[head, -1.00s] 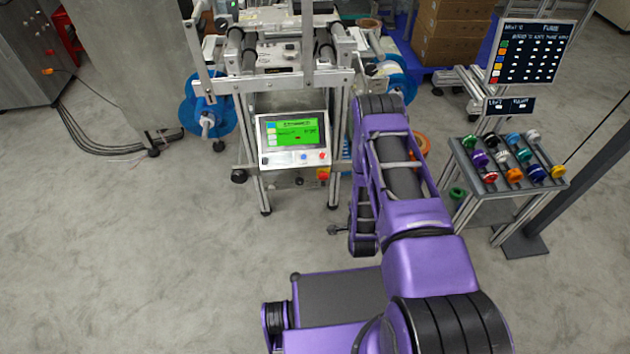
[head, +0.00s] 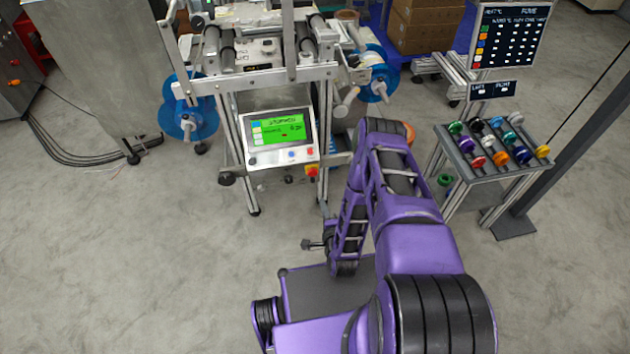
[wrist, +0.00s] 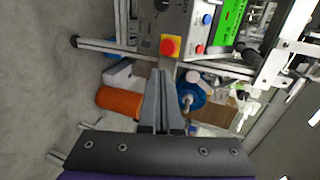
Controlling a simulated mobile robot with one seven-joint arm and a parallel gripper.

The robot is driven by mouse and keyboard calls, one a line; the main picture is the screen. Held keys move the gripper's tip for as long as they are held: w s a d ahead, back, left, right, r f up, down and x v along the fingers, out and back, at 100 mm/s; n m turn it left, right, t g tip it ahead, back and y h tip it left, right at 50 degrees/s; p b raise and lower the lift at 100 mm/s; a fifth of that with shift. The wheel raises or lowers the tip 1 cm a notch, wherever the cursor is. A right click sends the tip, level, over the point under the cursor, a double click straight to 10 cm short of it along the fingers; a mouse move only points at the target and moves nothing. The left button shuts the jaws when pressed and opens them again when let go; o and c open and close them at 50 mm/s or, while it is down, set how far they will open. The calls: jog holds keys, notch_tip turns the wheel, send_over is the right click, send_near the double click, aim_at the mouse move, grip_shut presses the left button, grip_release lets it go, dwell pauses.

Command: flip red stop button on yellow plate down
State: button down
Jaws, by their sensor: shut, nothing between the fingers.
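The red stop button (head: 311,170) sits on a small yellow plate (head: 312,178) at the lower right of the machine's control panel. In the wrist view the red button (wrist: 167,46) stands out from the yellow plate (wrist: 178,41) above the middle of the picture. My gripper (wrist: 161,73) is shut and empty, its grey fingers pointing up the picture. Its fingertips show just below the button in the picture and look apart from it; the exact gap is hard to judge. In the head view I cannot make out the fingers.
The panel has a green screen (head: 276,130) with a blue button (wrist: 207,19) and another red button (wrist: 199,50) close by. Blue reels (head: 188,112) flank the machine. An orange cylinder (wrist: 119,103) lies left of my fingers. A reel rack (head: 495,150) stands right. Floor in front is open.

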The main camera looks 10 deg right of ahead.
jog(key=b, duration=0.2)
send_near(313, 175)
jog(key=x, duration=0.5)
jog(key=shift+x, duration=0.75)
